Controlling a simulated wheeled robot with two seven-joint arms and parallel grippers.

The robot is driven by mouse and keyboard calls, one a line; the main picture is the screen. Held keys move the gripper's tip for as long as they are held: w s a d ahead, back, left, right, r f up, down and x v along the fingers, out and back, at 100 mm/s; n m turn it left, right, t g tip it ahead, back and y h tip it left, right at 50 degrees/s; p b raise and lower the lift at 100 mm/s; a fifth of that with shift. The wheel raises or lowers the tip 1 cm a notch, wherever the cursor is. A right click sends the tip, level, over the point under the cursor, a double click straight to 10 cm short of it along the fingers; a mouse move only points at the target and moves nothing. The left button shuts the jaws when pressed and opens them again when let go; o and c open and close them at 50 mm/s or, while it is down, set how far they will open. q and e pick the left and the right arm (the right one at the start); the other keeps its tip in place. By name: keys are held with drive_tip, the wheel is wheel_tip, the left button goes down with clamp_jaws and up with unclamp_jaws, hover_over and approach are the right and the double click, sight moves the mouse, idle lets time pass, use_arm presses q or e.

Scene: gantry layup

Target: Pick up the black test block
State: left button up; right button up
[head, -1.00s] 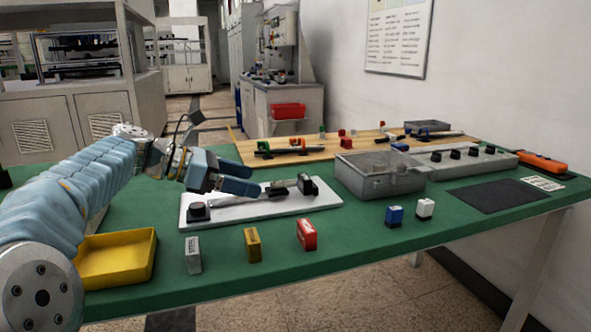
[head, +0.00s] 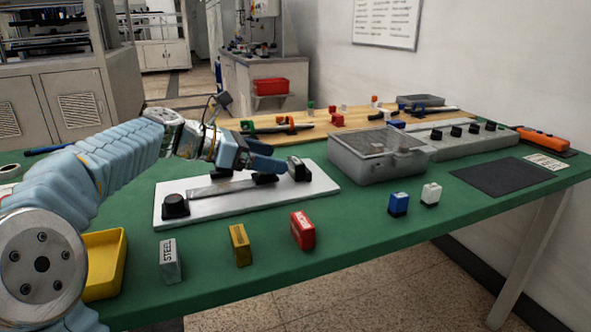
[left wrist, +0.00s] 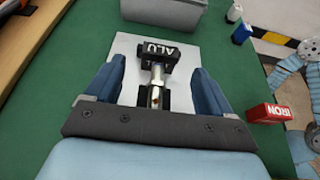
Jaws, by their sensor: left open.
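The black test block (head: 299,168) stands at the right end of the white board (head: 240,187), at the end of a metal rod. My left gripper (head: 275,159) is open, low over the board and just left of the block. The left wrist view shows the rod (left wrist: 157,78) between the open fingers (left wrist: 160,70), with nothing clamped. My right gripper is in neither view.
Steel (head: 170,261), yellow (head: 240,245) and red (head: 303,230) blocks line the front of the green table. A black knob (head: 175,205) sits at the board's left end. A grey bin (head: 375,170) stands behind right. Blue (head: 398,204) and white (head: 431,194) blocks stand at right.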

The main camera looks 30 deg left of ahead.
sight(291, 162)
use_arm(q)
drive_tip(key=x, duration=0.4)
drive_tip(key=shift+w+d, duration=0.1)
drive_tip(key=shift+w, duration=0.05)
drive_tip(key=c, duration=1.2)
